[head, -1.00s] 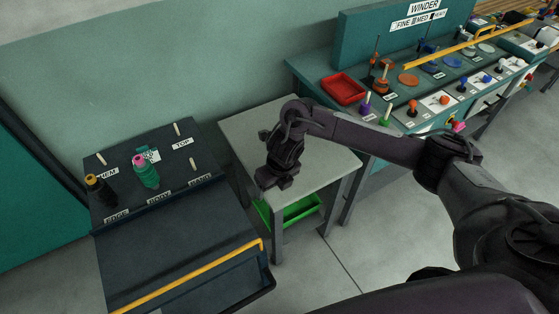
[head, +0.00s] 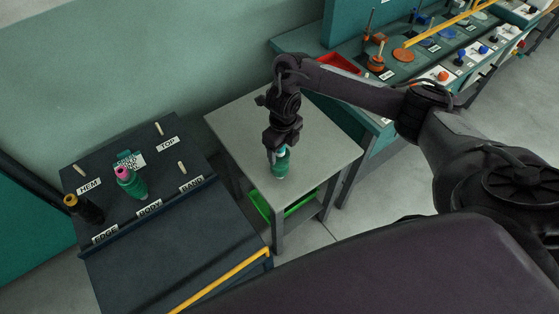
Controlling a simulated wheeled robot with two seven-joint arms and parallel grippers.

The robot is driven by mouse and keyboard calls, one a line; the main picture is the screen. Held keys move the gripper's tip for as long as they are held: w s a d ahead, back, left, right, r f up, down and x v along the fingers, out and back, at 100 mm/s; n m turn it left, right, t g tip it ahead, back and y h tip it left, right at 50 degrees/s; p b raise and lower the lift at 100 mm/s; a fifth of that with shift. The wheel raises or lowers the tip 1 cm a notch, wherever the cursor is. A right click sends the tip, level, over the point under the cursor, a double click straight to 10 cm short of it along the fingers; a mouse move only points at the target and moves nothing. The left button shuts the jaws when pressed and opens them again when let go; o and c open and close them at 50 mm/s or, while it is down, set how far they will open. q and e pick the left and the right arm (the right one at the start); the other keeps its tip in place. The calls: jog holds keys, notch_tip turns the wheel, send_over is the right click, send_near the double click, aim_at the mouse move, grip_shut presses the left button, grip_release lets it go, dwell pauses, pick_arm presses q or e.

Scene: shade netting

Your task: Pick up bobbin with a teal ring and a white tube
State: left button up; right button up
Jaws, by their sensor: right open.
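A teal-green bobbin (head: 281,168) shows at the tip of my right gripper (head: 277,152), over the small grey table (head: 235,120). It looks upright, with its lower end at or close to the tabletop. My right gripper is open and points down at the bobbin's top, which the fingers partly hide. A pale bit shows by the fingers, but I cannot make out the ring or the tube clearly. My left gripper is not in view.
A dark peg board (head: 150,225) on the left holds a green bobbin with a pink top (head: 131,184) and a black bobbin with an orange top (head: 85,209). A green tray (head: 300,201) sits under the table. The winder bench with a red tray (head: 338,64) stands at the back right.

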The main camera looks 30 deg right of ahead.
aim_at(280, 162)
notch_tip(280, 162, down, 4)
jog(key=shift+r+p, duration=0.15)
jog(key=shift+p, duration=0.3)
jog(key=c, duration=0.9)
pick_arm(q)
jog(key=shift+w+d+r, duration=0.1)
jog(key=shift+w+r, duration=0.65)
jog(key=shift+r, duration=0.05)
pick_arm(e)
jog(key=c, duration=0.6)
